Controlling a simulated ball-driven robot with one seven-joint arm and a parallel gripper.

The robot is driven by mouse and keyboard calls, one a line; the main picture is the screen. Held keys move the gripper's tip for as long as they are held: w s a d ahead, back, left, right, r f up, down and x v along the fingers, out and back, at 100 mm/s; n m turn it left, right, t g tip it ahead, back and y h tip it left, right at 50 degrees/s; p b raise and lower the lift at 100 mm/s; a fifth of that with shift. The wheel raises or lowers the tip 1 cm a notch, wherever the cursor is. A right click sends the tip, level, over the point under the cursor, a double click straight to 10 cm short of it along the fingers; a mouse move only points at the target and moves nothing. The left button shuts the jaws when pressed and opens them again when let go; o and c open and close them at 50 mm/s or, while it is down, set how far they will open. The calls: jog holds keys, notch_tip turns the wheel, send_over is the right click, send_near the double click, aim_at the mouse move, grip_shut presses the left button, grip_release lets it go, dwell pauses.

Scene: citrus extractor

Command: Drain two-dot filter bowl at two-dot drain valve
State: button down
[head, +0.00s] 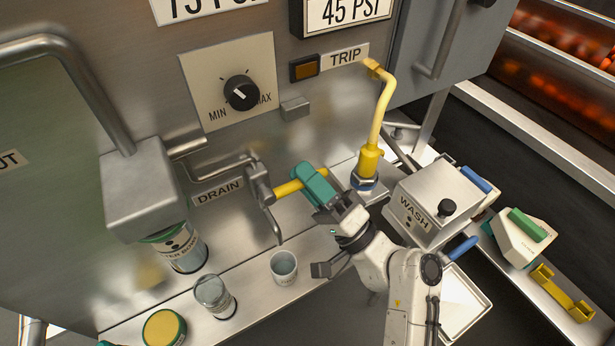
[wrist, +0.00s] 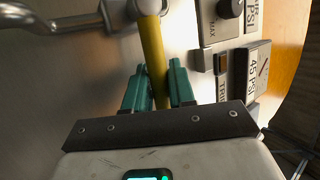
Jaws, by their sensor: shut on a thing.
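The drain valve (head: 260,184) is a grey metal body on the panel beside the DRAIN label (head: 218,191), with a thin spout pointing down. Its yellow lever (head: 287,188) points right and slightly up. My gripper (head: 308,182), with teal fingers, is shut on this lever. In the wrist view the yellow lever (wrist: 153,48) runs between the two teal fingers (wrist: 158,88). The filter bowl (head: 187,252) is a clear bowl with a lettered band and dark dots, under a metal housing (head: 150,190) at left. I cannot clearly count the dots. Dots on the valve are not readable.
A clear cup (head: 284,267) stands on the ledge below the spout. A glass jar (head: 213,296) and a yellow-lidded jar (head: 163,328) stand left of it. A yellow bent pipe (head: 377,120) rises to my right, near a WASH box (head: 437,205).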

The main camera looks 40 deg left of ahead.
jog(key=c, duration=1)
grip_release()
jog(key=shift+c, duration=0.2)
jog(key=shift+d+f, duration=0.1)
jog(key=v, duration=1)
jog(key=shift+d+f, duration=0.2)
jog(key=shift+d, duration=0.05)
